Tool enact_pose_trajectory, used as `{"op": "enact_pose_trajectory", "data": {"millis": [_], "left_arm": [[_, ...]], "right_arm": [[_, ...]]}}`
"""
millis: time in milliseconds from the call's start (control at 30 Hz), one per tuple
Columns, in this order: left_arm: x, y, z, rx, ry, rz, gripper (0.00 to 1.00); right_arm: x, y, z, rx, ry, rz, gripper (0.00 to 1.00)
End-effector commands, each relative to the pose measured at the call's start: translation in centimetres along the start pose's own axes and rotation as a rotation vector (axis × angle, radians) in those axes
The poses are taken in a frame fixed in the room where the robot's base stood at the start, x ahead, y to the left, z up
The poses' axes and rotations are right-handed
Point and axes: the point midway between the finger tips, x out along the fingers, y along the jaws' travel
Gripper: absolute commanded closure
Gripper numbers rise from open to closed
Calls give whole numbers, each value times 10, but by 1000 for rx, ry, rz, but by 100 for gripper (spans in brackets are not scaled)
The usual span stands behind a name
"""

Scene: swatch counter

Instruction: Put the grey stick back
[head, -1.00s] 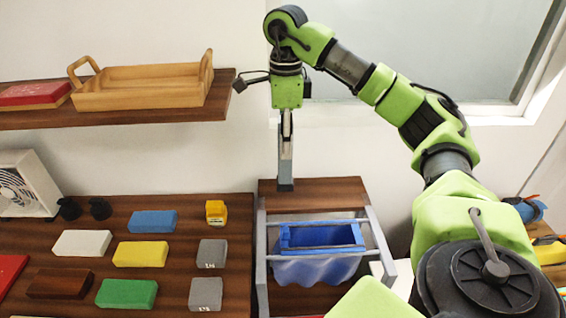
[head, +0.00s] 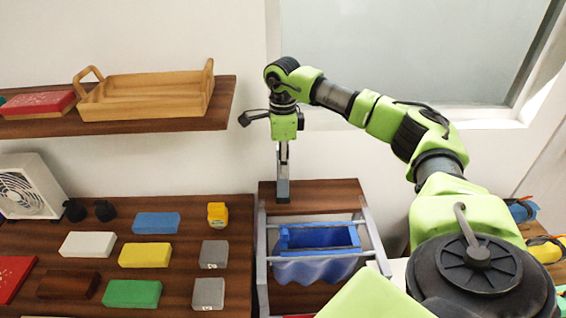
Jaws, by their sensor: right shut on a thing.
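My right gripper (head: 283,152) points down and is shut on the upper part of a grey stick (head: 283,178). The stick hangs upright with a darker lower end. That end shows in front of a brown wooden board (head: 325,193), just behind a blue bin (head: 314,268). I cannot tell whether the stick touches the board. My left gripper is not in view.
The blue bin sits in a grey rail frame (head: 262,255). To the left, several coloured blocks, such as a yellow one (head: 145,255), lie on a brown counter (head: 200,305) beside a white fan (head: 28,187). A wooden tray (head: 145,98) stands on the shelf above.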

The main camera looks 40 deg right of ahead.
Motion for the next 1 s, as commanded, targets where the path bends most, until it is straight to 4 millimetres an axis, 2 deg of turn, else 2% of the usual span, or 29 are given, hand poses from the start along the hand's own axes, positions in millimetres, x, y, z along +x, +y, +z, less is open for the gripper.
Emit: {"op": "enact_pose_trajectory", "data": {"millis": [100, 133, 200, 500, 600, 667, 767, 1000], "left_arm": [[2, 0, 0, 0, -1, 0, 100], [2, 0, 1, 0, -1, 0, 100], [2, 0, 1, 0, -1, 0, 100], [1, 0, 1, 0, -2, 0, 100], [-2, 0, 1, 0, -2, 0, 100], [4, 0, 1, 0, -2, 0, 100], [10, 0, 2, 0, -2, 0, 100], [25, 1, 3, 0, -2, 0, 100]], "right_arm": [[3, 0, 0, 0, 0, 0, 94], [4, 0, 0, 0, 0, 0, 74], [3, 0, 0, 0, 0, 0, 60], [2, 0, 0, 0, 0, 0, 60], [-3, 0, 0, 0, -1, -1, 60], [-6, -1, 1, 0, -3, -2, 60], [-22, -1, 1, 0, -4, -4, 60], [-77, -1, 2, -1, -5, -4, 60]]}}
